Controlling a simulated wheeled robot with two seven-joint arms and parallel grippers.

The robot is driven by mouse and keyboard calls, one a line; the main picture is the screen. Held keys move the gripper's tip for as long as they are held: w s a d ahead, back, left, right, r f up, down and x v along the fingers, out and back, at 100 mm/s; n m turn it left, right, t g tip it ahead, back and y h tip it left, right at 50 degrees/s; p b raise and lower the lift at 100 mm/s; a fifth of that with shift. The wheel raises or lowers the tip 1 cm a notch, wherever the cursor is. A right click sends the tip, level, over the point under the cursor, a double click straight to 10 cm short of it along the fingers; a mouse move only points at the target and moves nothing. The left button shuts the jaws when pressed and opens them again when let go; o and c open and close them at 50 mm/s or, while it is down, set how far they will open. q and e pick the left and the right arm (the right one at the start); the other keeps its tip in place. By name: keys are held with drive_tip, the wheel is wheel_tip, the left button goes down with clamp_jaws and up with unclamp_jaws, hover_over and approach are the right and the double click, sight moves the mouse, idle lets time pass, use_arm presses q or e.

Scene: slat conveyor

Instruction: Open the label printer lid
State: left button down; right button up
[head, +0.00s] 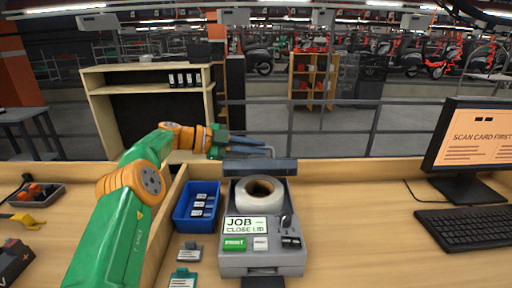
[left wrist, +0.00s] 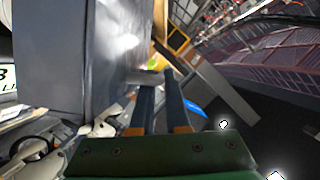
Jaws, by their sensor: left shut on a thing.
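The label printer (head: 262,262) stands on the bench at the centre of the head view. Its dark lid (head: 259,166) is raised at the back, and the white label roll (head: 278,193) shows uncovered in front of it. The printer's screen (head: 245,226) reads "JOB – CLOSE LID". My left gripper (head: 262,147) is behind and above the lid, shut on the lid's thin grey handle (head: 271,151). In the left wrist view the lid (left wrist: 60,50) fills the left side, and the handle (left wrist: 147,77) lies at the fingertips (left wrist: 158,84). My right gripper is not in view.
A blue bin (head: 182,217) with labelled items stands left of the printer. Small labelled blocks (head: 188,251) lie in front of it. A monitor (head: 470,150) reading "SCAN CARD FIRST" and a keyboard (head: 465,228) are at the right. The bench between printer and keyboard is clear.

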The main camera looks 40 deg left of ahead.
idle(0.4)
use_arm(q)
drive_tip(key=c, duration=1.2)
unclamp_jaws()
drive_tip(key=shift+w+a, duration=0.1)
